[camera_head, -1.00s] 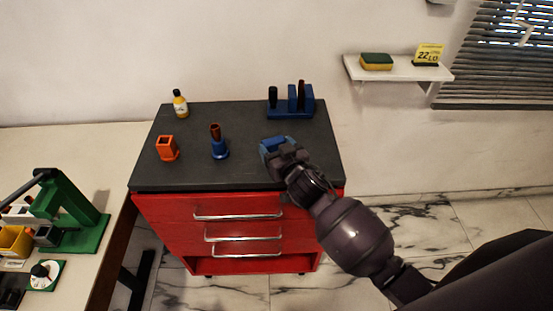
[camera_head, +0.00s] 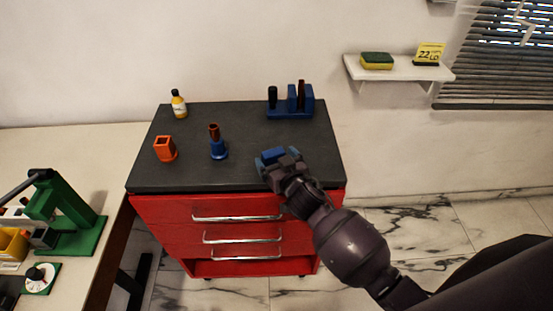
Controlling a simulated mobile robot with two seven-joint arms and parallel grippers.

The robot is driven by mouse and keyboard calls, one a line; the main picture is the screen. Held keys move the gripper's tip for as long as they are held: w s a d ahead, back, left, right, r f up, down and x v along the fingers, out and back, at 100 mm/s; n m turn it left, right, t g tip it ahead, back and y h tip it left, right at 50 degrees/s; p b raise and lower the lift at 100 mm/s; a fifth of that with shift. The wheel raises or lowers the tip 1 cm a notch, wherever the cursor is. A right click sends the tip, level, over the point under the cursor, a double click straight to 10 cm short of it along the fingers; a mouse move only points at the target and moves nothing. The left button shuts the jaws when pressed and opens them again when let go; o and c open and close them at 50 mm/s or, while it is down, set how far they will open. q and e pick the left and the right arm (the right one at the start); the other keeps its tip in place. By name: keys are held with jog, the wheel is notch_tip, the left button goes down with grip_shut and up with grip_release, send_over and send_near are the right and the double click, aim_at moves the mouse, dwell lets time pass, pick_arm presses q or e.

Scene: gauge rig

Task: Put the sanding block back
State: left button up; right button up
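My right gripper (camera_head: 276,160) is over the front right part of the dark cabinet top (camera_head: 190,178). A small blue block (camera_head: 271,155) sits between its fingers, and the gripper looks shut on it. This may be the sanding block; its underside and much of its sides are hidden by the fingers. I cannot tell whether it touches the top. A blue rack (camera_head: 288,112) stands at the back right of the top, behind the gripper. It has blue uprights, a black piece at its left and a brown piece at its right. My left gripper is not in view.
A yellow bottle (camera_head: 179,104), an orange square cup (camera_head: 165,149) and a blue holder with a brown piece (camera_head: 218,148) stand on the left half. A wall shelf (camera_head: 400,72) holds a sponge (camera_head: 377,60). A green rig (camera_head: 66,215) stands on the left bench.

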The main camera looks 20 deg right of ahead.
jog(key=shift+r, duration=0.25)
jog(key=shift+s, duration=0.35)
jog(key=s+d+r, duration=0.1)
jog(key=s+r, duration=0.1)
jog(key=s, duration=0.9)
jog(key=s+d+f+g+h, duration=0.1)
jog(key=s+d+f+g, duration=0.1)
jog(key=s+d+f, duration=0.2)
jog(key=s+d+f+g+h, duration=0.1)
jog(key=s+d+f+g, duration=0.1)
jog(key=s+d+f, duration=0.3)
jog(key=s+f, duration=0.4)
jog(key=s, duration=0.2)
jog(key=shift+d+f+g+p, duration=0.15)
jog(key=shift+f+g+p, duration=0.05)
jog(key=shift+g+p, duration=0.2)
jog(key=shift+s, duration=0.1)
jog(key=shift+c, duration=0.3)
